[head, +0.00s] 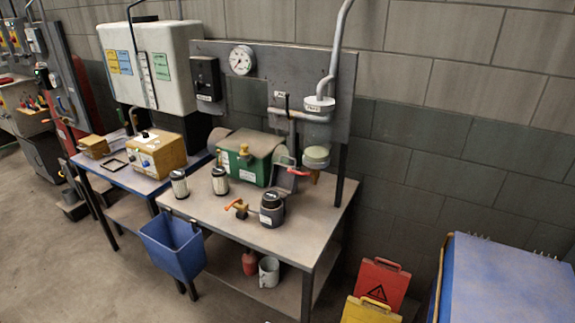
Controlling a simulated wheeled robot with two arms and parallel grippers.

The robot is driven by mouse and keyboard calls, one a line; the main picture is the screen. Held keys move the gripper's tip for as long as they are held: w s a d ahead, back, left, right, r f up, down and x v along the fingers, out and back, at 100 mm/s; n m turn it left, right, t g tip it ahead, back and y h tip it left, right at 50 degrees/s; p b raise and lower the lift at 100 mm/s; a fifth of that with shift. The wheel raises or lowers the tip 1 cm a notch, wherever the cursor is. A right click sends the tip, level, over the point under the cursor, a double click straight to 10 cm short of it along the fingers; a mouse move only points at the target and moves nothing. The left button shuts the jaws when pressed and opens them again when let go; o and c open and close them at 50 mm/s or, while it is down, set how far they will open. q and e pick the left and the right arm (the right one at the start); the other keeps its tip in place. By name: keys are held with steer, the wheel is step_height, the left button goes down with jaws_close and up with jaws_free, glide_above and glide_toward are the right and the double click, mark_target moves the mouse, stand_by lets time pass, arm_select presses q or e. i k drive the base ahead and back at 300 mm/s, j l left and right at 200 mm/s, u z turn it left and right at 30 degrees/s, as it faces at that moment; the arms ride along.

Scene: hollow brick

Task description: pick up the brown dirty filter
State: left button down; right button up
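Two small cylindrical filters with dark end caps stand upright on the grey-topped workbench (225,225). One filter (180,185) is at the bench's left edge, and the other filter (220,182) is a little to its right, in front of the green machine. Both have pale, pleated-looking sides. At this size I cannot tell for sure which one is brown and dirty. A dark grey canister (271,210) stands farther right on the bench. Neither of my grippers shows in the head view.
A green machine (248,157) stands at the back of the bench. A small orange-handled brass part (239,207) lies near the canister. A blue bin (174,247) hangs at the front left. Red (382,281) and yellow (367,311) warning signs stand on the floor at right.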

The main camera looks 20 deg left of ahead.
mark_target(271, 199)
steer(key=j+z, duration=0.2)
steer(key=z, duration=0.3)
steer(key=j+z, duration=0.25)
steer(key=j, duration=0.3)
steer(key=k+j+z, duration=0.2)
steer(key=j, duration=0.3)
steer(key=j+z, duration=0.25)
steer(key=j, duration=0.3)
steer(key=k, duration=0.05)
